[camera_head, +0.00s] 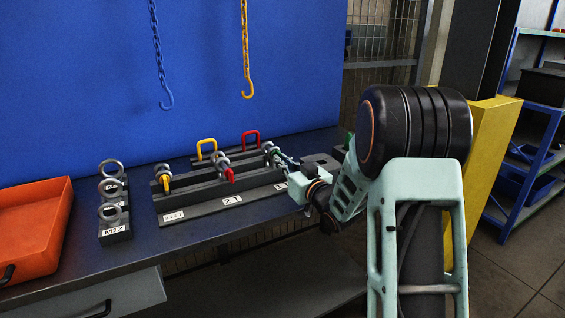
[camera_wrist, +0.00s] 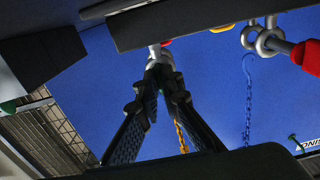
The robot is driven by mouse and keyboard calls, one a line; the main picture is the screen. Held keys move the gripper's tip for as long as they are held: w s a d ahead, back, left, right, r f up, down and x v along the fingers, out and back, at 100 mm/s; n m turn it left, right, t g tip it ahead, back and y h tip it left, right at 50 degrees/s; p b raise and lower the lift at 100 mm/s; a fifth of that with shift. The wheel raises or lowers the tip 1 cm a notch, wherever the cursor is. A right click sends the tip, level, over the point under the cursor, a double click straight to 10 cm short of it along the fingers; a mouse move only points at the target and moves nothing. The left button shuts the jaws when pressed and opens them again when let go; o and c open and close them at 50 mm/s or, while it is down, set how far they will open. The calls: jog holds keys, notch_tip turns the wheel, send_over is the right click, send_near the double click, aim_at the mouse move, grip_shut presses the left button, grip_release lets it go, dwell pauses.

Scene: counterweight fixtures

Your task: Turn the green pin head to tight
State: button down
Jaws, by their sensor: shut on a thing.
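My gripper (camera_head: 283,159) reaches in from the right to the right-hand shackle (camera_head: 269,148) on the dark rack. Its fingers are shut at the shackle's green pin head (camera_head: 275,158), which they mostly cover. In the wrist view, the two fingers of my gripper (camera_wrist: 160,78) close together just below the grey metal of that shackle (camera_wrist: 158,54). The green head itself is hidden between the fingers there, so I cannot tell how far the pin is screwed in.
The neighbouring shackle has a red pin (camera_head: 229,175); it also shows in the wrist view (camera_wrist: 308,56). A yellow-pin shackle (camera_head: 165,181) stands farther left. Grey eye bolts (camera_head: 110,188) and an orange bin (camera_head: 35,228) are at left. Chains with hooks (camera_head: 247,75) hang behind.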

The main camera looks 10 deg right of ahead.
dwell(0.4)
jog(key=c, duration=2.1)
grip_release()
jog(key=v, duration=1.2)
